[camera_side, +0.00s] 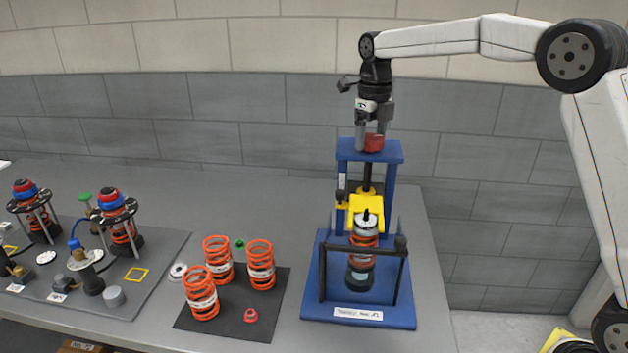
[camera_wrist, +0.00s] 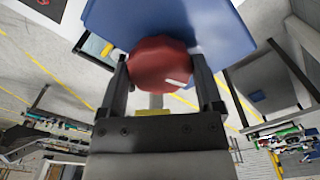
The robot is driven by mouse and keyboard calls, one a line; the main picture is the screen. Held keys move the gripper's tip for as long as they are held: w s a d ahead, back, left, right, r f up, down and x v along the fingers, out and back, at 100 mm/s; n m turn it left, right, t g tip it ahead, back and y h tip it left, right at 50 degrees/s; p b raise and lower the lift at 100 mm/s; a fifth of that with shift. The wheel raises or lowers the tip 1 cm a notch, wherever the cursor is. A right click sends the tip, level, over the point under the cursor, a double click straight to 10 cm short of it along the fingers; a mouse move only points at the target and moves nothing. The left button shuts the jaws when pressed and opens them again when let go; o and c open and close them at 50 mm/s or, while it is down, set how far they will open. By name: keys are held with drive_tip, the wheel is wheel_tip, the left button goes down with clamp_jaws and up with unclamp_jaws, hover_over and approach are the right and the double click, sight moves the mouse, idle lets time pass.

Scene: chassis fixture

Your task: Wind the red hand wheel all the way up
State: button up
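The red hand wheel (camera_side: 374,144) sits on top of the blue press frame (camera_side: 370,155), above a dark vertical screw (camera_side: 367,178). My gripper (camera_side: 373,137) points straight down over it, with a finger on each side. In the wrist view the red wheel (camera_wrist: 160,66) fills the gap between the fingertips of my gripper (camera_wrist: 160,60), and both fingers appear to touch its rim. A yellow yoke (camera_side: 366,214) is on the press below the screw. Under it stands a strut with an orange spring (camera_side: 364,238), behind a black guard bar.
Several loose orange springs (camera_side: 217,258) stand on a dark mat (camera_side: 232,325) left of the press. Further left, a grey mat (camera_side: 130,300) holds two assembled struts and small parts. The table between the mats and press is clear.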

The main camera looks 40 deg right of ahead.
drive_tip(key=c, duration=0.6)
drive_tip(key=shift+o, duration=0.2)
drive_tip(key=n, duration=1.1)
drive_tip(key=shift+n, duration=0.4)
drive_tip(key=n, duration=0.3)
drive_tip(key=shift+n, duration=1.3)
